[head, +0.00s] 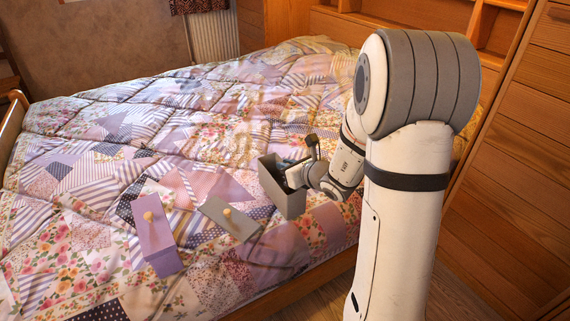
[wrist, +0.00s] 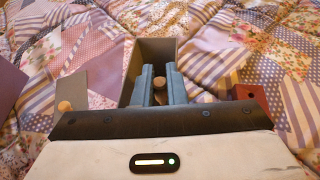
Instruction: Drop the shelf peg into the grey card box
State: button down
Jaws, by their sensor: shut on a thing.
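The grey card box (head: 288,200) is open-topped and stands on the bed near its front edge. It also shows in the wrist view (wrist: 135,62), directly beyond my fingers. My gripper (wrist: 160,82) has its two blue fingers shut on the shelf peg (wrist: 160,83), a small brown wooden piece held between them. In the head view my gripper (head: 287,162) is at the box's opening, with the fingers partly hidden by the box wall and my wrist. The peg does not show clearly there. I cannot tell how deep the fingertips are.
A grey lid (head: 222,212) with a wooden knob lies left of the box. A purple box or lid (head: 158,248) with a similar knob lies further left. A small reddish-brown thing (wrist: 251,94) shows right of my fingers. The patchwork quilt (head: 110,110) is otherwise mostly clear.

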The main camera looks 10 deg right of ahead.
jog(key=c, duration=1.4)
grip_release()
jog(key=p+v, duration=0.2)
jog(key=v, duration=0.6)
jog(key=shift+f, duration=0.1)
